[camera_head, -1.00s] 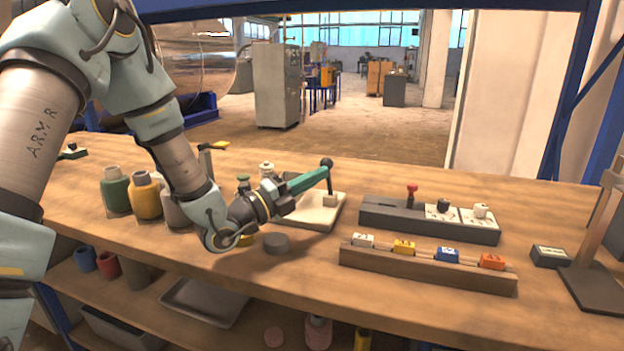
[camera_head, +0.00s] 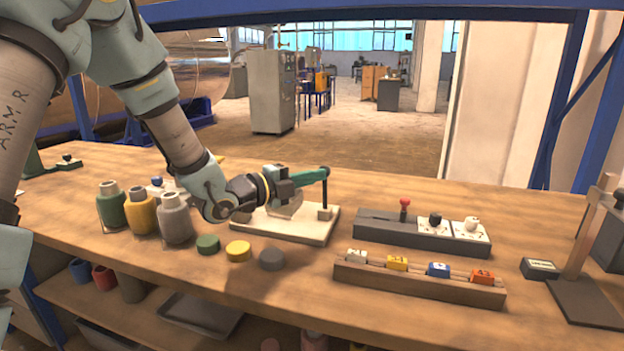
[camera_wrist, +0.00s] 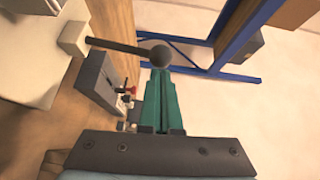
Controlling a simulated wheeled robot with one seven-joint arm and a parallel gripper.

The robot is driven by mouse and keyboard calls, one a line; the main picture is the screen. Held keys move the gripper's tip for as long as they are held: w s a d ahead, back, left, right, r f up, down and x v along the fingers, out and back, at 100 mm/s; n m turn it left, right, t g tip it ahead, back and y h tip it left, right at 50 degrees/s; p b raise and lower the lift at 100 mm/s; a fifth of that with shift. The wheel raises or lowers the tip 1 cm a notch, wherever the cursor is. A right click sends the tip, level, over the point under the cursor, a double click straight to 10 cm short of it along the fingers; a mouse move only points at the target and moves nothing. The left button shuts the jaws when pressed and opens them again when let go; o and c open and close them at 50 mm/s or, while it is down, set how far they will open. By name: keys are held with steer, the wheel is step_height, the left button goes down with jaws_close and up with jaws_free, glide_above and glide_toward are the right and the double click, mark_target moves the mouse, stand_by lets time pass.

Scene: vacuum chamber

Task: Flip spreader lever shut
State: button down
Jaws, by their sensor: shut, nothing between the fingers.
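The spreader lever (camera_head: 324,194) is a dark rod with a round black ball on its end. It stands about upright from a small block on a cream base plate (camera_head: 275,228). In the wrist view the lever (camera_wrist: 118,46) runs across from the cream block to its ball, just beyond my fingertips. My gripper (camera_head: 317,175) has green fingers and is shut and empty. Its tips are at the ball, from the left; the wrist view shows my gripper (camera_wrist: 160,76) close against the ball. I cannot tell whether they touch. My wrist hides part of the plate.
A dark fixture (camera_head: 390,229) with a red knob stands right of the plate. A wooden rack (camera_head: 420,285) with small coloured blocks is in front of it. Bottles (camera_head: 142,212) and loose caps (camera_head: 238,250) lie to the left and front. A stand (camera_head: 585,300) is at right.

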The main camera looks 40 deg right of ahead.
steer(key=w+d+r+n+y+p, duration=0.1)
steer(key=p, duration=0.1)
steer(key=w+d+r+y+p, duration=0.1)
steer(key=d+p, duration=0.1)
steer(key=p, duration=0.1)
steer(key=shift+r+n+y, duration=0.1)
steer(key=shift+n+y, duration=0.3)
steer(key=shift+w+d+f+n+g+y+p, duration=0.15)
steer(key=shift+w+d+y+p, duration=0.15)
steer(key=shift+d+p, duration=0.2)
steer(key=shift+w+d+f+n+g+y+p, duration=0.1)
steer(key=shift+w+d+n+g+y+p, duration=0.1)
steer(key=shift+d+y+p, duration=0.25)
steer(key=shift+w+d+f, duration=0.1)
steer(key=shift+w+d, duration=0.2)
steer(key=shift+d, duration=0.05)
steer(key=shift+d, duration=0.1)
steer(key=shift+p, duration=0.3)
